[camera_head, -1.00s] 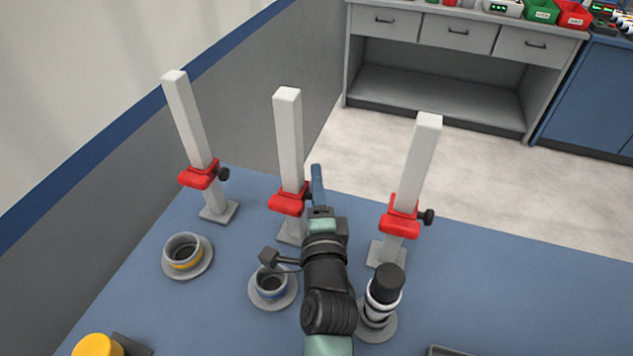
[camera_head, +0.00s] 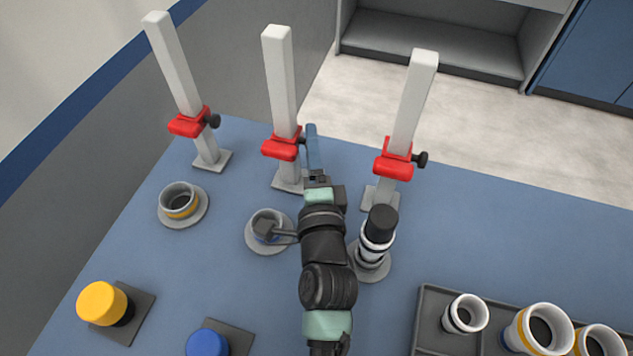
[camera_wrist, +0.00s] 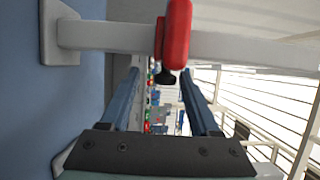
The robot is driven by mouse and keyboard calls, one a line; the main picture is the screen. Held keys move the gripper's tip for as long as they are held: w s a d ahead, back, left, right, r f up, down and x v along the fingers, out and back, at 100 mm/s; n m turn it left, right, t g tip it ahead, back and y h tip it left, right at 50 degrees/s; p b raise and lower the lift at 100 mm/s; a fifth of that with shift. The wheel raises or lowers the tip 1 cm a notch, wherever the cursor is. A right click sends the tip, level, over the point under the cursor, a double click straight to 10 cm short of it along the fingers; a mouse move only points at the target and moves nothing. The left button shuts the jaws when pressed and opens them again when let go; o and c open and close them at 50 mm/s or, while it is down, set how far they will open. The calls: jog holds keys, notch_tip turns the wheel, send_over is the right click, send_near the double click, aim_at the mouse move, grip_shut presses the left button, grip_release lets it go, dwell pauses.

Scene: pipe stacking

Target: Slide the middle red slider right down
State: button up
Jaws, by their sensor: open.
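The middle red slider (camera_head: 281,148) sits low on the middle white post (camera_head: 280,80), a little above its base plate. Its dark knob on the right is mostly hidden behind my gripper (camera_head: 312,130). My gripper is just right of the slider, with its blue fingers apart and nothing between them in the head view. In the wrist view, the post (camera_wrist: 240,47) runs sideways, with the red slider (camera_wrist: 175,35) on it.
Left (camera_head: 187,123) and right (camera_head: 393,165) red sliders sit on their own posts. Ringed cups (camera_head: 178,202) and a dark-capped pipe stack (camera_head: 377,240) stand in front. Yellow (camera_head: 102,303) and blue (camera_head: 206,343) buttons and a grey tray (camera_head: 425,310) with pipe pieces are nearer.

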jog(key=s+b, duration=0.1)
jog(key=s, duration=0.7)
jog(key=shift+s+d, duration=0.35)
